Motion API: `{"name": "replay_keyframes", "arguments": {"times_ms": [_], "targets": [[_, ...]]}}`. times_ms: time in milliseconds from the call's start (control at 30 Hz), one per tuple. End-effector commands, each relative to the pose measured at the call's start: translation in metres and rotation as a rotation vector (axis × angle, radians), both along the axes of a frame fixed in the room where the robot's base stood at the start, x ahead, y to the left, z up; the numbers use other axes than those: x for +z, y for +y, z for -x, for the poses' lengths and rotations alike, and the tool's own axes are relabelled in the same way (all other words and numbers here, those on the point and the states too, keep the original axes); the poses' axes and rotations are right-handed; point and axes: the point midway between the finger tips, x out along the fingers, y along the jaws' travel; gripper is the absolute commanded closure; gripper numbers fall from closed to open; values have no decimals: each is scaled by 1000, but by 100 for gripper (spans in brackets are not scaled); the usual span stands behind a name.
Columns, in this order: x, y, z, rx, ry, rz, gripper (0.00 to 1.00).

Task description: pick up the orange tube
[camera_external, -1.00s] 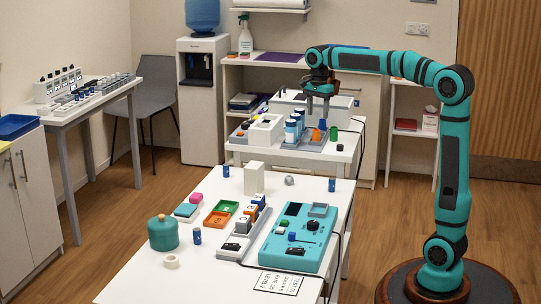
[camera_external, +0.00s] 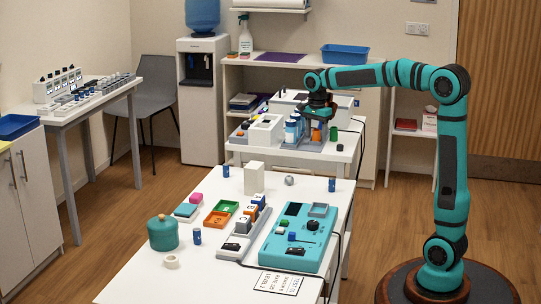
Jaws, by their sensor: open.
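The orange tube (camera_external: 316,135) stands on the far white table, next to a small green piece. Only its lower part shows clearly. My gripper (camera_external: 318,119) points down right over it, with its fingers around or just above its top; I cannot tell which. The jaws are open. The gripper hides the blue piece beside the tube.
A green piece (camera_external: 333,134) stands just right of the tube. Blue-and-white bottles (camera_external: 291,131) stand close on the left, beside a white box (camera_external: 266,131). A white bin (camera_external: 343,107) is behind. A black cylinder (camera_external: 340,148) sits near the right table edge.

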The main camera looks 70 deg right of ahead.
Motion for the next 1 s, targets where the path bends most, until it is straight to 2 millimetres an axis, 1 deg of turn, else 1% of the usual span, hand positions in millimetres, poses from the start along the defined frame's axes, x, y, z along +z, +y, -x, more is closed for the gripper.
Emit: {"name": "replay_keyframes", "arguments": {"times_ms": [100,133,267,300,367,633,733,867,1000], "targets": [[0,0,0,0,0,0,45],[0,0,0,0,0,0,47],[0,0,0,0,0,0,73],[0,0,0,0,0,0,81],[0,0,0,0,0,0,93],[2,0,0,0,0,0,93],[8,0,0,0,0,0,93],[27,0,0,0,-2,1,93],[53,0,0,0,-3,1,93]]}}
